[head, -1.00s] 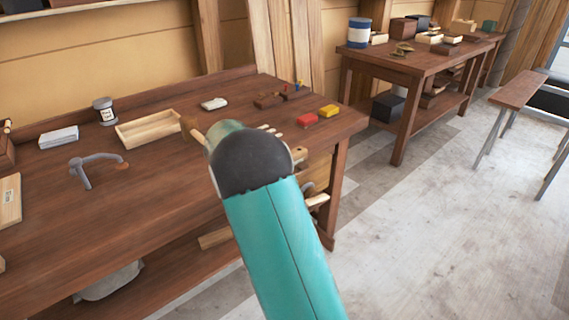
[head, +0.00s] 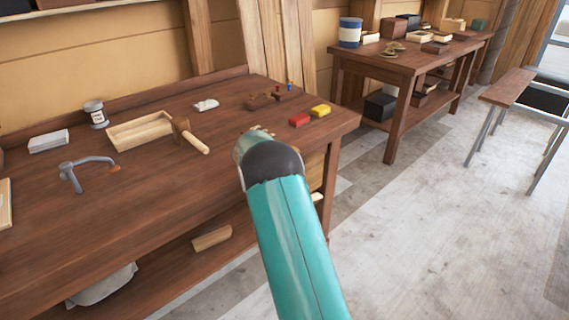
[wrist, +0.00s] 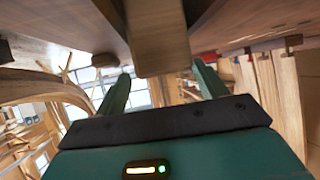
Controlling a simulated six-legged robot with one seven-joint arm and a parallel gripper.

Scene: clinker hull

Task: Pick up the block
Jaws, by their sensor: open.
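Several block-like pieces are in the head view, and I cannot tell which one is the block. A red block (head: 299,120) and a yellow block (head: 320,110) lie near the right end of the workbench (head: 90,215). A tan wooden block (head: 212,238) lies on its lower shelf. In the wrist view my gripper (wrist: 161,72) is open, its two green fingers apart. My arm hides the gripper in the head view.
A wooden tray (head: 120,146), mallet (head: 191,138), grey holdfast (head: 85,170), jar (head: 96,115) and small brown pieces (head: 262,99) stand on the workbench. A second bench (head: 400,62) and a stool (head: 507,88) stand right. The floor (head: 420,200) between is mostly clear.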

